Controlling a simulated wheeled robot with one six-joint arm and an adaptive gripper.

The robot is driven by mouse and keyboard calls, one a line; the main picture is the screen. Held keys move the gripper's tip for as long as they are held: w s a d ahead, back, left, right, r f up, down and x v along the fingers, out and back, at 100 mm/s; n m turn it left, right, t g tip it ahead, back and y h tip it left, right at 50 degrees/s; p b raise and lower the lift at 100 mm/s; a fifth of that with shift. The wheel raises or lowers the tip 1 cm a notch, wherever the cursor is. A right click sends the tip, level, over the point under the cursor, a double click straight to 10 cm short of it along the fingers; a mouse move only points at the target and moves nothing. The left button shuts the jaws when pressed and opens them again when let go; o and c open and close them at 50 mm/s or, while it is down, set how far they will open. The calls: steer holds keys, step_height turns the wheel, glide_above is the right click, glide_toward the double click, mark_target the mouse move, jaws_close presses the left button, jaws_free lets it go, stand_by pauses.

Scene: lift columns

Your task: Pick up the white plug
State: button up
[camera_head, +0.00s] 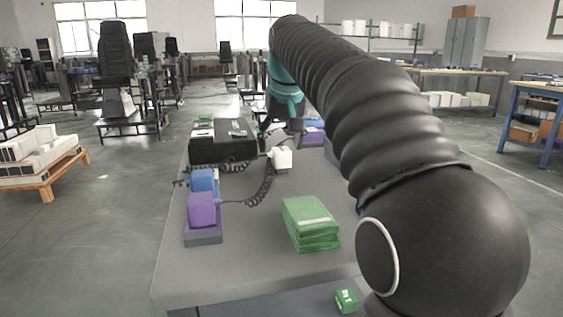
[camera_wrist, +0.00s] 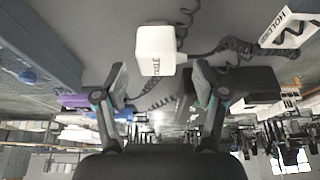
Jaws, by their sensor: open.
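The white plug (camera_head: 282,158) is a small white block on the grey table (camera_head: 180,270), near the front right corner of a black box in the head view. A coiled black cord runs beside it. In the wrist view the white plug (camera_wrist: 156,48) appears large, with dark lettering on its face. My gripper (camera_wrist: 160,82) is open; its two fingers stand apart to the left and right, with the plug just beyond the gap. Nothing is held. In the head view my gripper is small and partly hidden behind the arm, just above the plug.
A purple plug (camera_head: 201,209) and a blue plug (camera_head: 203,181) sit in holders on the left of the table. A green stack (camera_head: 311,222) lies near the front. The table's middle is mostly clear.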

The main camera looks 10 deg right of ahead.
mark_target(282, 149)
steer(key=b+x, duration=0.1)
steer(key=x, duration=0.4)
steer(key=shift+s+d, duration=0.15)
steer(key=shift+s, duration=0.05)
steer(key=c, duration=1.3)
step_height(282, 149, up, 5)
steer(key=shift+d+f+p, duration=0.1)
steer(key=shift+d+p, duration=0.05)
steer(key=shift+p, duration=0.7)
steer(key=s+d+r, duration=0.2)
steer(key=d, duration=0.1)
steer(key=s+d+r+p, duration=0.1)
steer(key=d+r, duration=0.1)
steer(key=d, duration=0.1)
steer(key=s+d+r, duration=0.2)
steer(key=d, duration=0.2)
steer(key=shift+s+r, duration=0.1)
steer(key=shift+s, duration=0.25)
